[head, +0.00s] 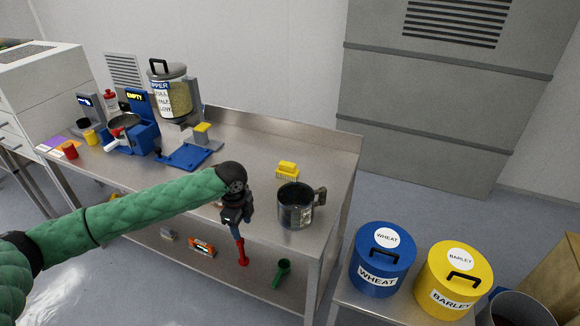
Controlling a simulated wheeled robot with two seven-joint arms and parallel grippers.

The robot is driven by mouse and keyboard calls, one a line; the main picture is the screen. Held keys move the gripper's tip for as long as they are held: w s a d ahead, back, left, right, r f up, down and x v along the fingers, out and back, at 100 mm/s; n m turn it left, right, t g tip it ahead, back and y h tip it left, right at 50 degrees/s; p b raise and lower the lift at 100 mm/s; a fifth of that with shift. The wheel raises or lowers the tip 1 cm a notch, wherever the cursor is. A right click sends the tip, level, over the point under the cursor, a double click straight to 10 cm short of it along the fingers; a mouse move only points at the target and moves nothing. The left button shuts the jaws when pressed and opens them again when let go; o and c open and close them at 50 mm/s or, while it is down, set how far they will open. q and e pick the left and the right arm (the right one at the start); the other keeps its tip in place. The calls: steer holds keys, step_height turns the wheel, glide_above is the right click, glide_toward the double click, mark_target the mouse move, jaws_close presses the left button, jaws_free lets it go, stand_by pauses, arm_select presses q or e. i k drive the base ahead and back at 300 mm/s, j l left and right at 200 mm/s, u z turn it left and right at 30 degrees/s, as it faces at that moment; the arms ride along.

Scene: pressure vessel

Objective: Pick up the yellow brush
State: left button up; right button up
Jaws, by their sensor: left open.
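The yellow brush (287,171) lies on the steel table near its right end, with a yellow back and paler bristles below. My left gripper (237,222) is at the end of a green-sleeved arm that comes in from the left. It is open and points down near the table's front edge, to the left of and nearer than the brush, apart from it. The fingertips are small and dark, so their exact spacing is hard to see. My right gripper is not in view.
A grey metal mug (295,206) stands in front of the brush, close to the gripper's right. A blue device (186,157) with a yellow-topped part stands behind left. Blue (382,260) and yellow (454,281) bins stand lower right. The table's middle is fairly clear.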

mark_target(285, 170)
steer(key=i+l, duration=0.25)
steer(key=i, duration=0.15)
steer(key=i+l, duration=0.2)
steer(key=i, duration=0.25)
steer(key=i+l, duration=0.25)
steer(key=i, duration=0.15)
